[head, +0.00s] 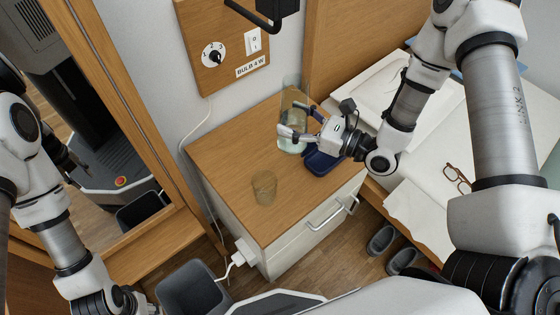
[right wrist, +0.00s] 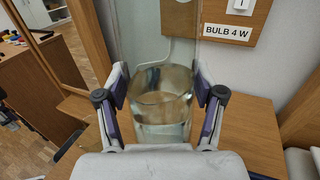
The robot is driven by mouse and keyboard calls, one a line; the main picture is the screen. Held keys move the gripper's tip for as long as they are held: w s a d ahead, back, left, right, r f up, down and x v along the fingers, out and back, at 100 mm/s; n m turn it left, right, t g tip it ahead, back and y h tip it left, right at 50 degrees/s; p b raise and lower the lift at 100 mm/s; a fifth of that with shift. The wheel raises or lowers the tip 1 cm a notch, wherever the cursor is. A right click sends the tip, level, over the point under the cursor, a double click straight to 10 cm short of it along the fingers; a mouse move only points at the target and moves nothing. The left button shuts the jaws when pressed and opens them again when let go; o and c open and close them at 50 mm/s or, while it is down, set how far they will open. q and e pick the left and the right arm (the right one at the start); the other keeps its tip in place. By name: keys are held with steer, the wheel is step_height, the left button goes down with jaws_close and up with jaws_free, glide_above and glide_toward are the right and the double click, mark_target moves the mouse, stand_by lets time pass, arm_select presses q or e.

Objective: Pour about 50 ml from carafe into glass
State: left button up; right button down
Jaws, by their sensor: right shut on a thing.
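The clear glass carafe (head: 291,101) stands upright at the back of the wooden cabinet top, with clear liquid in its lower part. My right gripper (head: 296,121) is shut on the carafe from the right. In the right wrist view, its two fingers flank the carafe body (right wrist: 160,105). I cannot tell whether the carafe's base touches the top. The small tinted glass (head: 264,187) stands upright near the front left of the cabinet top, apart from the carafe. I cannot see into it clearly. My left arm is at the lower left, and its fingers are out of frame.
A dark blue tray (head: 322,162) lies beside the carafe on the cabinet top (head: 235,150). A switch panel (head: 222,45) hangs on the wall behind. A bed with glasses (head: 457,179) is at the right. A grey bin (head: 190,290) stands below left. The cabinet top around the glass is clear.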

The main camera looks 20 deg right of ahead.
steer(key=shift+s+a+r, duration=0.1)
steer(key=shift+s+a, duration=0.1)
steer(key=shift+s, duration=0.1)
steer(key=shift+d, duration=0.1)
steer(key=shift+f+n, duration=0.25)
steer(key=shift+n, duration=0.15)
